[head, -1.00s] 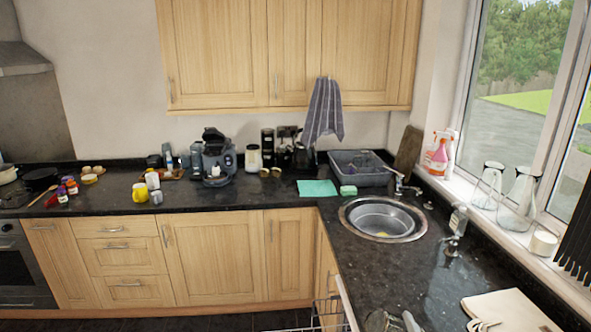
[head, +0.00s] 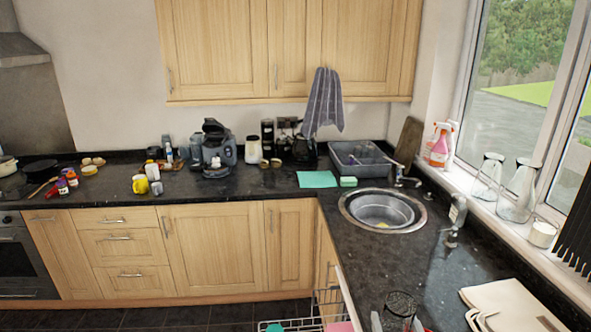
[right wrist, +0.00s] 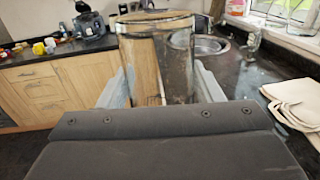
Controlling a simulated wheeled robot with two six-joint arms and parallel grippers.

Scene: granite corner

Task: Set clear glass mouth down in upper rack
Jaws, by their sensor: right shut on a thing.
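The clear glass (head: 400,304) is at the bottom edge of the head view, in front of the dark worktop. My right gripper (head: 396,324) is shut on it, with one finger on each side. In the right wrist view the glass (right wrist: 157,65) stands roughly upright between the pale fingers; which end is its mouth I cannot tell. A wire rack (head: 328,297) shows below the worktop edge, left of the gripper, with teal and pink things in it. It is cut off by the frame. My left gripper is not in view.
The granite worktop (head: 372,262) runs close beside the rack. A folded cream cloth (head: 508,306) lies right of the glass. The round sink (head: 382,210) and its tap are behind. Glass carafes (head: 518,192) stand on the windowsill.

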